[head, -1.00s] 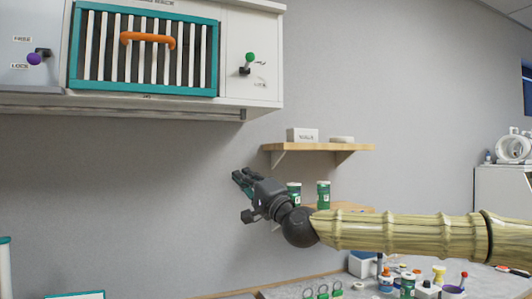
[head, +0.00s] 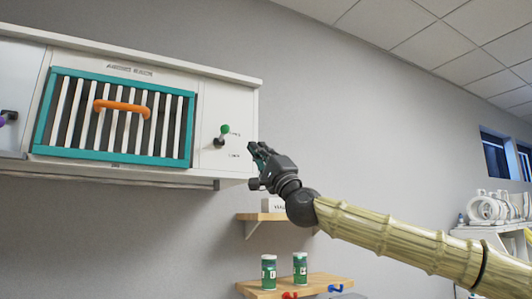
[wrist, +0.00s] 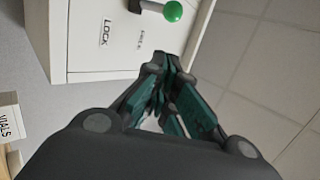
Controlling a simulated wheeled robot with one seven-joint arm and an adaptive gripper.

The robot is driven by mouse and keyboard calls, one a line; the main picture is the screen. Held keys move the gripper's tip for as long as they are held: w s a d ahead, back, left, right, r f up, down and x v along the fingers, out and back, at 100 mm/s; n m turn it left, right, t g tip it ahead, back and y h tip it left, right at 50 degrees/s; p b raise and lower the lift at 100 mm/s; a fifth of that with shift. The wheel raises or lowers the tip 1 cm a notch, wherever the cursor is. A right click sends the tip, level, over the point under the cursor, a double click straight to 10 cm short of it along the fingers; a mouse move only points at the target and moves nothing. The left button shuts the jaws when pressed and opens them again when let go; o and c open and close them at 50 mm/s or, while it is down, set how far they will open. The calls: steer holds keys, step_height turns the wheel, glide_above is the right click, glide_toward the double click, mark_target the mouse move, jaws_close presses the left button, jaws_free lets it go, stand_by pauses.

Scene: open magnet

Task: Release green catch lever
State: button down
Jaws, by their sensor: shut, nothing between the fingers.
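The green catch lever (head: 224,130) is a green ball on a short stem with a dark pivot, on the white panel at the right end of the wall cabinet. In the wrist view the green ball (wrist: 172,11) is at the top, with LOCK and a second label beside it. My gripper (head: 254,150) is shut and empty. It is to the right of the lever and a little lower, apart from it. In the wrist view its fingers (wrist: 160,75) meet below the ball. The cabinet's barred door (head: 112,150) has a teal frame and an orange handle, and looks closed.
Below my arm, a wooden shelf (head: 262,217) holds a white box, and a lower shelf (head: 325,280) holds two green jars. The wall above my arm is clear.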

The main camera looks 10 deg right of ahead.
mark_target(223, 134)
steer(key=w+a+r+p, duration=0.2)
steer(key=a+r+p, duration=0.1)
steer(key=a+r, duration=0.1)
steer(key=shift+w+a, duration=0.25)
steer(key=shift+a, duration=0.05)
steer(key=shift+a, duration=0.15)
